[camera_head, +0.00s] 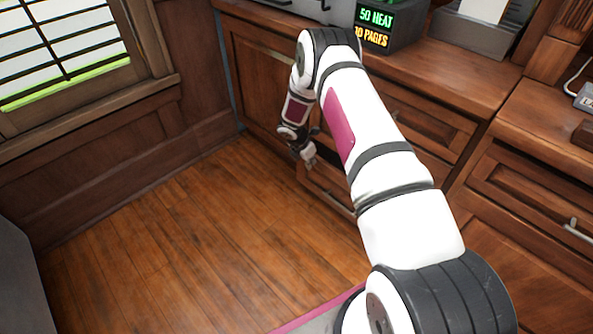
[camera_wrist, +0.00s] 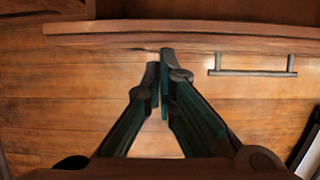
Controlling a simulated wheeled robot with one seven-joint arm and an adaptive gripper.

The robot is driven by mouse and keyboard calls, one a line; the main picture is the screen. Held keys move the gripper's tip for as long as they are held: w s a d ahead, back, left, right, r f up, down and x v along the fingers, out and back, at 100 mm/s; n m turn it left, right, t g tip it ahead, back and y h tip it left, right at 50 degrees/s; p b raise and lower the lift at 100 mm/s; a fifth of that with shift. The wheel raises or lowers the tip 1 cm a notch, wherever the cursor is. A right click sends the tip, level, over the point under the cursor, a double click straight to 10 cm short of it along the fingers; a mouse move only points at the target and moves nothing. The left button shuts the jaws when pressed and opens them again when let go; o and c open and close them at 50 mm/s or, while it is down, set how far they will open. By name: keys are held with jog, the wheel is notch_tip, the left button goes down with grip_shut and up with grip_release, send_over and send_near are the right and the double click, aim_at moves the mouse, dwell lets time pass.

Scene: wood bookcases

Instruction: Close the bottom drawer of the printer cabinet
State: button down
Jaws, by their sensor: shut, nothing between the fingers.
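The printer cabinet (camera_head: 240,50) is brown wood and stands against the back wall. Its bottom drawer (camera_head: 328,192) juts out low on the cabinet, partly open, with a dark gap above it; my arm hides part of it. In the wrist view the top edge of the drawer front (camera_wrist: 110,38) runs across the upper part, with a metal bar handle (camera_wrist: 253,72) to the right. My gripper (camera_head: 308,158) is at the drawer's left part. In the wrist view its fingertips (camera_wrist: 164,62) are together and empty, just outside the drawer front and left of the handle. I cannot tell whether they touch it.
A dark sign box (camera_head: 395,25) and a printer-like device (camera_head: 470,35) stand on the cabinet top. Another wooden cabinet with a handle (camera_head: 577,230) is at the right. The wooden floor (camera_head: 190,240) in front is clear. A window (camera_head: 60,50) is at the left.

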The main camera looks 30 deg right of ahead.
jog(key=shift+w+d, duration=0.25)
jog(key=shift+d, duration=0.4)
jog(key=shift+w+d, duration=0.2)
jog(key=shift+d, duration=0.45)
